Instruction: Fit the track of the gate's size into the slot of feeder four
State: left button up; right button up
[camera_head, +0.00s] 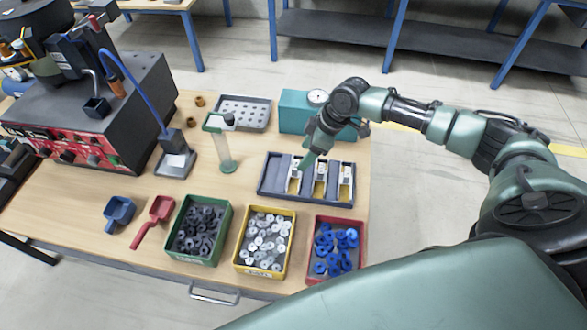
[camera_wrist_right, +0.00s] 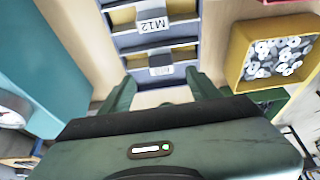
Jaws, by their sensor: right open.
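A dark blue tray (camera_head: 262,188) with several compartments lies near the table's right edge. Pale tracks (camera_head: 320,186) with labels stand in some compartments; one track in the right wrist view (camera_wrist_right: 150,12) reads M12. My right gripper (camera_head: 303,165) is open over the left part of the tray. Its two fingers (camera_wrist_right: 160,92) are spread around the tray's end in the wrist view, with nothing clearly held between them. The feeder (camera_head: 95,105) is a dark machine with a red front panel at the far left. I cannot make out its number, its slot or the gate's size. My left gripper is not in view.
Green (camera_head: 222,252), yellow (camera_head: 238,256) and red (camera_head: 312,279) bins hold small parts along the front. A teal box with a gauge (camera_head: 293,113), a perforated tray (camera_head: 243,113) and a clear tube (camera_head: 221,150) stand behind. Blue (camera_head: 118,211) and red (camera_head: 158,208) scoops lie left.

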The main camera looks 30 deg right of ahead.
aim_at(297, 164)
jog(key=p+x, duration=0.1)
jog(key=x, duration=0.4)
jog(key=shift+a+f+p, duration=0.25)
jog(key=shift+p, duration=0.15)
jog(key=shift+w+f, duration=0.1)
jog(key=shift+f, duration=0.1)
jog(key=c, duration=1.3)
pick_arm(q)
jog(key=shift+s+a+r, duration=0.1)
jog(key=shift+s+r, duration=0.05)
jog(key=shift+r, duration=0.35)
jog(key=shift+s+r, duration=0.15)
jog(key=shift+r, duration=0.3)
pick_arm(e)
grip_shut()
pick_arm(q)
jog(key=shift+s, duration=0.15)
pick_arm(e)
jog(key=shift+r, duration=0.1)
